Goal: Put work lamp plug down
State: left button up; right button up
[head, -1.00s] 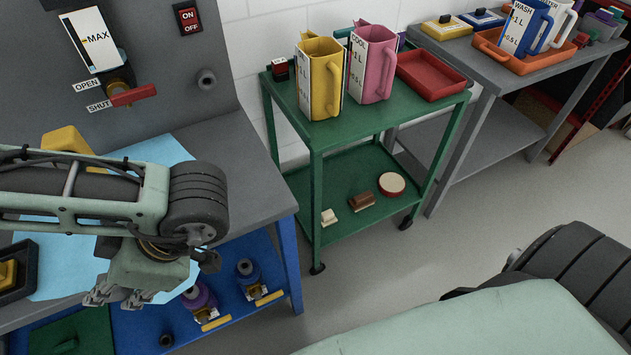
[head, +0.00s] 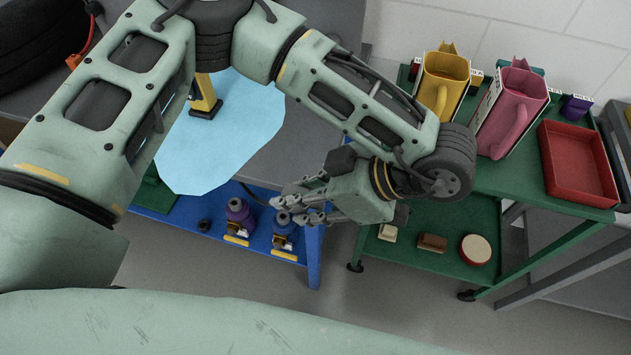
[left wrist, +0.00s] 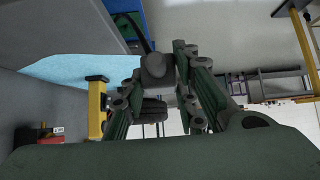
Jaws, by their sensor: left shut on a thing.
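My left gripper (head: 305,203) is shut on the work lamp plug, beyond the near edge of the grey bench and above the blue lower shelf. The plug (left wrist: 155,70) is a dark rounded piece between the fingers in the left wrist view. A dark cable (left wrist: 138,32) runs up from it there. In the head view the fingers hide most of the plug, and a thin dark cable (head: 255,196) runs from the bench edge toward the gripper. My right gripper is not in view.
A light blue mat (head: 222,135) lies on the bench, with a yellow post (head: 206,95) on it. Purple (head: 238,212) and blue (head: 283,230) bottles stand on the blue shelf below. A green cart (head: 510,185) at right holds yellow and pink jugs and a red tray (head: 578,165).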

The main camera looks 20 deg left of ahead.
pick_arm(q)
jog(key=w+a+f, duration=0.1)
jog(key=w+f, duration=0.1)
jog(key=w, duration=0.1)
jog(key=w+a+f, duration=0.1)
jog(key=w+f, duration=0.1)
jog(key=w, duration=0.1)
jog(key=w+a+f+p, duration=0.1)
jog(key=w+f, duration=0.1)
jog(key=w, duration=0.1)
jog(key=shift+w, duration=0.3)
jog(key=shift+w+a+f, duration=0.1)
jog(key=shift+w, duration=0.05)
jog(key=shift+f, duration=0.35)
notch_tip(320, 180, down, 3)
jog(key=shift+p, duration=0.35)
jog(key=shift+f, duration=0.35)
jog(key=o, duration=1.2)
jog(key=shift+c, duration=0.2)
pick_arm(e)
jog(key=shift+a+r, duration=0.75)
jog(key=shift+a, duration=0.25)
